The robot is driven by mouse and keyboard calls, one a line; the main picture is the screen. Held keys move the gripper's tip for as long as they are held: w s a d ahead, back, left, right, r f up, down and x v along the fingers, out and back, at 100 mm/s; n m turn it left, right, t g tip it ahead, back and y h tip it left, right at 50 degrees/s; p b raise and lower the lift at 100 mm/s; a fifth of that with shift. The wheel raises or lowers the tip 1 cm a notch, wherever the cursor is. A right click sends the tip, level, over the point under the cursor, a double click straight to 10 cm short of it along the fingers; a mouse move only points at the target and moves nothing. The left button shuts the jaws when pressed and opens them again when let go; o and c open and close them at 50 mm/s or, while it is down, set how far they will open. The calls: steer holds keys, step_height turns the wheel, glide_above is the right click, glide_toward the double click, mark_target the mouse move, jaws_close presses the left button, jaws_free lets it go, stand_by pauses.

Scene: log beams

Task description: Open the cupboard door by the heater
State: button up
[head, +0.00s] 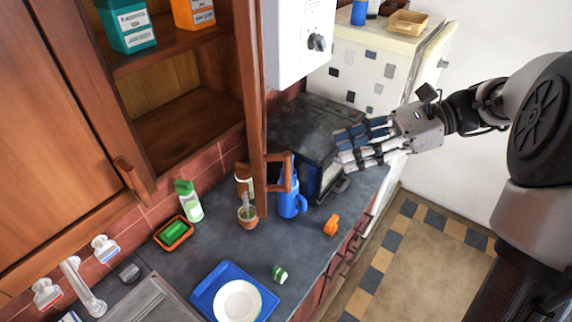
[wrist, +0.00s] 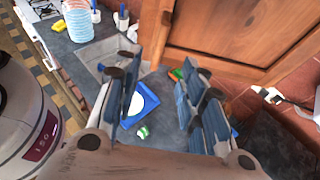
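The cupboard door by the heater (head: 251,90) stands swung out, seen nearly edge-on, with its brown handle (head: 284,172) toward the room. The open cupboard shows its shelves behind it. The white heater (head: 298,40) with a dark knob hangs just right of the door. My gripper (head: 340,148) is right of the door and handle, apart from them, above the dark box on the counter. In the wrist view its blue-padded fingers (wrist: 160,98) are spread with nothing between them. A wooden door panel (wrist: 245,30) shows beyond them there.
Another cupboard door (head: 50,160) at the left is shut. A blue tray (head: 205,292) with a white bowl lies in front. The floor at right is clear.

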mark_target(287, 169)
steer(key=x, duration=1.3)
steer(key=shift+a+f, duration=0.1)
steer(key=shift+c, duration=0.2)
jaws_close()
